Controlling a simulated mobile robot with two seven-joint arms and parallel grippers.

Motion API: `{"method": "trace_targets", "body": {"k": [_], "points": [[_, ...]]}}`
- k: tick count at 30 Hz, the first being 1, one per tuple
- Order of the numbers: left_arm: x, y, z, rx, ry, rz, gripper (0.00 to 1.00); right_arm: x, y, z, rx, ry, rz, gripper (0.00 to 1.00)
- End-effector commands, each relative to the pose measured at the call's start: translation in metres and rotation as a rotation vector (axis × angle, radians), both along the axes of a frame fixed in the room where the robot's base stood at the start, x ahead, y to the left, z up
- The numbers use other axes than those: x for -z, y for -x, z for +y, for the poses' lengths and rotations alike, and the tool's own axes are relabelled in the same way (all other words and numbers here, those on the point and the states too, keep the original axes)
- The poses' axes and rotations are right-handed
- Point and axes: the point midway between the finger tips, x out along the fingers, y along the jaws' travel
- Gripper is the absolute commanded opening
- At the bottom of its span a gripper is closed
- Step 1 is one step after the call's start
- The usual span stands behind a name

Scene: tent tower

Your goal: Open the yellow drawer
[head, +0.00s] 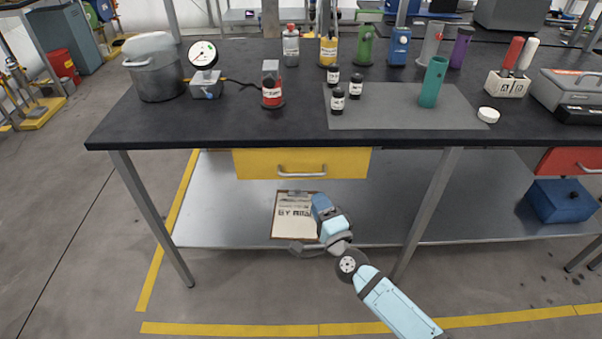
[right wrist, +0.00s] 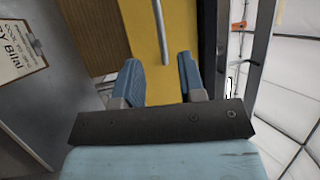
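The yellow drawer (head: 258,164) sits under the front edge of the black-topped workbench. It looks closed, with its front close under the tabletop. Its grey bar handle (head: 302,174) is on the middle of the front. My right gripper (head: 319,200) is below the drawer and a little right of the handle. In the right wrist view the yellow front (right wrist: 185,30) fills the middle. The handle (right wrist: 161,35) lies ahead, in line with the gap between the two blue fingers (right wrist: 161,76). The fingers are apart with nothing between them. My left gripper is out of view.
A clipboard (head: 294,215) lies on the metal lower shelf (head: 215,205) behind my right gripper. A bench leg (head: 430,205) stands to the right. A red drawer (head: 568,160) and blue box (head: 562,200) are at far right. The floor in front is free.

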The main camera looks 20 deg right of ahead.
Motion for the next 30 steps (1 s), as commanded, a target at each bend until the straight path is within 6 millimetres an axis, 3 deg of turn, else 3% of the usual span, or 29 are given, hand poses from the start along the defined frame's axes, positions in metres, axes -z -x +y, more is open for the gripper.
{"method": "trace_targets", "body": {"k": [6, 13, 18, 27, 30], "points": [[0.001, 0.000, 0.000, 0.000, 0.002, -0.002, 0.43, -0.009, -0.048, 0.006, 0.000, 0.002, -0.003, 0.37], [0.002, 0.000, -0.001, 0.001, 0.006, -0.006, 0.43, -0.015, -0.085, 0.010, 0.000, 0.002, -0.002, 0.37], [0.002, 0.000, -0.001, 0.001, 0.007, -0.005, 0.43, -0.017, -0.096, 0.012, -0.001, 0.003, -0.001, 0.37], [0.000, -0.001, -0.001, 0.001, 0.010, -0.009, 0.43, -0.018, -0.098, 0.012, 0.000, 0.003, 0.000, 0.37], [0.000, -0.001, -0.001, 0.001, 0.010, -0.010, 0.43, -0.018, -0.098, 0.012, -0.001, 0.003, -0.001, 0.16]]}}
